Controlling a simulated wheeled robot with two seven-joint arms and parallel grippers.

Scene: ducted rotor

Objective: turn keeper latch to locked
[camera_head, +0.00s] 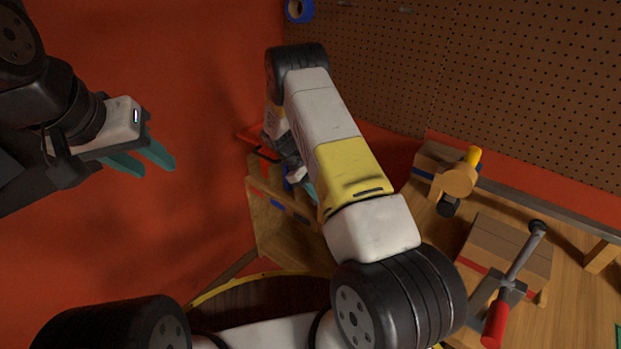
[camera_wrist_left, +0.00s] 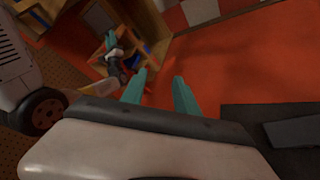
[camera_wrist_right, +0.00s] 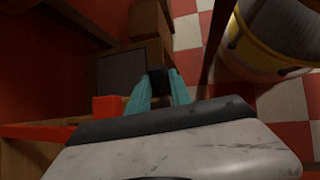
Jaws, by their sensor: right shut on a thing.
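My left gripper (camera_head: 146,160) is at the left of the head view, in the air in front of the red wall. Its teal fingers stand apart and empty, as in the left wrist view (camera_wrist_left: 160,82). My right gripper (camera_wrist_right: 160,88) is shut on a small dark block (camera_wrist_right: 159,78), in front of a dark square panel (camera_wrist_right: 119,75). I cannot tell for sure whether this block is the keeper latch, or which way the latch is turned. In the head view my right arm hides much of that place; only part of the teal fingers (camera_head: 310,191) shows beside the wooden unit (camera_head: 268,222).
A red block (camera_wrist_right: 107,108) sits just left of the right fingers. A yellow-banded drum (camera_wrist_right: 262,52) stands at the right there. A workbench with a toggle clamp with red handle (camera_head: 495,325) and wooden blocks (camera_head: 508,252) lies at the right. Pegboard (camera_head: 490,75) covers the back wall.

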